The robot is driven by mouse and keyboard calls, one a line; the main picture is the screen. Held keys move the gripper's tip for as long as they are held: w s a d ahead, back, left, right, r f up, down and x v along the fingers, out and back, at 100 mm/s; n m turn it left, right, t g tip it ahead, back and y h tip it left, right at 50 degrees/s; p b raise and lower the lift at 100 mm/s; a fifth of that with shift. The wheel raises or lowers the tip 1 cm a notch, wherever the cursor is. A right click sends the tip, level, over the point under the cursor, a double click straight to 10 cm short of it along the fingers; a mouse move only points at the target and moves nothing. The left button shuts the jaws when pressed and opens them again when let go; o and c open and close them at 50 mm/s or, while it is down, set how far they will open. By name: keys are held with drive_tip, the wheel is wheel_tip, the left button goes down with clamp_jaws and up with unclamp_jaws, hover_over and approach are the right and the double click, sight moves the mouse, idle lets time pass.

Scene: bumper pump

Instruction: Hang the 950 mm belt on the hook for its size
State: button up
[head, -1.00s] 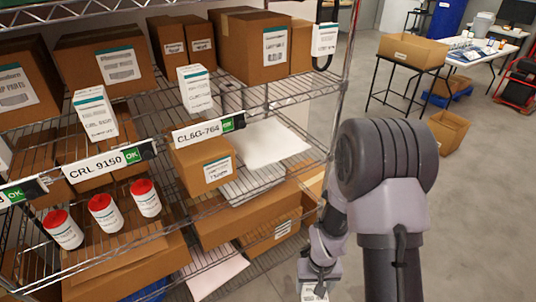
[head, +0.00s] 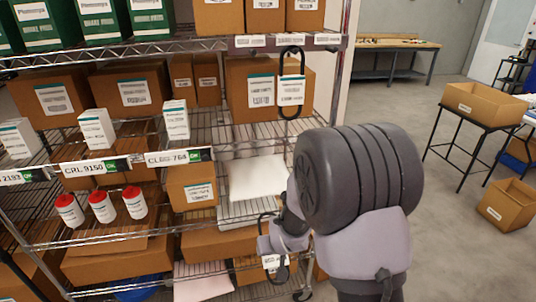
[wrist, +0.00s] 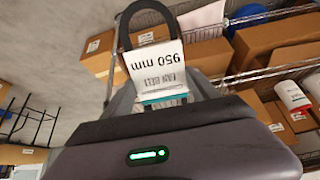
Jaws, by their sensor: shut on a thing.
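The 950 mm belt is a black loop (wrist: 125,38) in the wrist view, with a white tag (wrist: 155,62) reading "950 mm" and "FAN BELT", upside down there. My gripper (wrist: 162,98) is shut on this belt at the tag end. In the head view my gripper (head: 266,243) is low before the rack's right part, with a thin dark loop beside it. Another black belt (head: 291,58) with a white tag hangs from the upper shelf's front edge. Small white labels (head: 250,41), (head: 283,40), (head: 328,39) sit along that edge, too small to read. The hooks themselves are hard to make out.
The wire rack (head: 130,136) holds cardboard boxes (head: 192,186), red-capped bottles (head: 102,207) and small white cartons. A white flat packet (head: 257,177) lies on the middle shelf. Open floor (head: 440,240) is at right, with a side stand (head: 473,150) carrying a box.

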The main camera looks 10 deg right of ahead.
drive_tip(key=w+r+t, duration=0.1)
drive_tip(key=r, duration=0.2)
drive_tip(key=w+r+t+p, duration=0.1)
drive_tip(key=w+r, duration=0.1)
drive_tip(key=r, duration=0.1)
drive_tip(key=w+a+r+t, duration=0.1)
drive_tip(key=r, duration=0.2)
drive_tip(key=shift+w+p, duration=0.15)
drive_tip(key=shift+p, duration=0.25)
drive_tip(key=w+r+t+p, duration=0.25)
drive_tip(key=r+t, duration=0.25)
drive_tip(key=r, duration=1.2)
drive_tip(key=w+r+t+p, duration=0.2)
drive_tip(key=r+t+p, duration=0.2)
drive_tip(key=r, duration=1.3)
drive_tip(key=w+f+p, duration=0.2)
drive_tip(key=w+p, duration=0.2)
drive_tip(key=w, duration=0.7)
drive_tip(key=shift+f+p, duration=0.3)
drive_tip(key=shift+f, duration=0.05)
drive_tip(key=shift+w, duration=0.1)
drive_tip(key=shift+r, duration=0.1)
drive_tip(key=o, duration=1.6)
